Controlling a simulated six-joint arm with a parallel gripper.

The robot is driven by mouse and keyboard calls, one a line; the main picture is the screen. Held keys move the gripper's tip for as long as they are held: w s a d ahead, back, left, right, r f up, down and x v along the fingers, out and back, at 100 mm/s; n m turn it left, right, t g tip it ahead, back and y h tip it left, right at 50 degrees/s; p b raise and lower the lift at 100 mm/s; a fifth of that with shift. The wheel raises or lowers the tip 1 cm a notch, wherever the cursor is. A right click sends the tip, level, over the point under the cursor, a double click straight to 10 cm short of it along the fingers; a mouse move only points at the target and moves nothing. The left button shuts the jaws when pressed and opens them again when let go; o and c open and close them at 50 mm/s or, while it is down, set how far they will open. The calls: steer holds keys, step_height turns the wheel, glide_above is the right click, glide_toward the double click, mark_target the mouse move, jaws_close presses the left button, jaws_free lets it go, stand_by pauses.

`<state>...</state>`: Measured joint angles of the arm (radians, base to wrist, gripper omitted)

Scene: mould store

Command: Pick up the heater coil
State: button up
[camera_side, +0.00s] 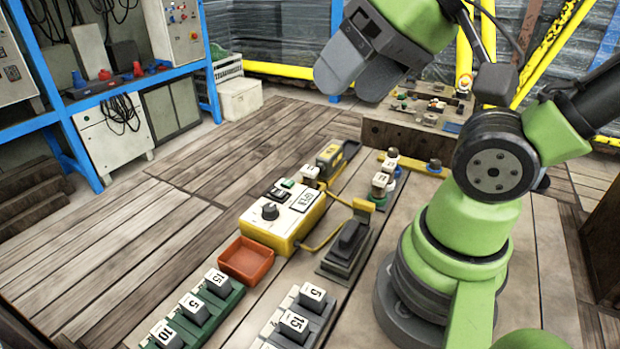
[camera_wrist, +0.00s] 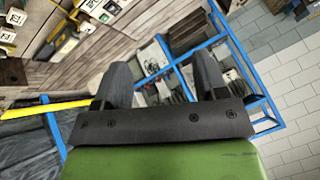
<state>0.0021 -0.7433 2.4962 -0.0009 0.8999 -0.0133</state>
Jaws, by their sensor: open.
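I cannot tell for certain which thing is the heater coil; no plain coil shows in either view. A yellow box (camera_side: 284,220) with a black knob and a white label stands on the plank bench, with a yellow cable (camera_side: 325,238) at its right side. My gripper (camera_side: 354,75) is high above the back of the bench in the side view, well clear of everything. In the wrist view my gripper (camera_wrist: 163,75) has its two dark fingers apart, with nothing between them.
A red tray (camera_side: 246,261), a green rack (camera_side: 210,312) of numbered blocks and a grey rack (camera_side: 275,325) stand in front. A black device (camera_side: 347,242) sits right of the box. Planks at left are clear.

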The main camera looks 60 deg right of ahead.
steer(key=w+d+f+n+g+h, duration=0.1)
steer(key=w+d+n+g, duration=0.1)
steer(key=w+d+n, duration=0.35)
steer(key=n+g+h, duration=0.1)
steer(key=n+g, duration=0.4)
steer(key=n, duration=1.1)
glide_toward(310, 169)
steer(key=shift+d, duration=0.15)
steer(key=shift+n, duration=0.25)
step_height(310, 169, down, 5)
steer(key=shift+r, duration=0.2)
steer(key=shift+w+f, duration=0.1)
steer(key=shift+f, duration=2.8)
steer(key=c, duration=1.1)
steer(key=shift+c, duration=0.2)
steer(key=shift+r, duration=0.1)
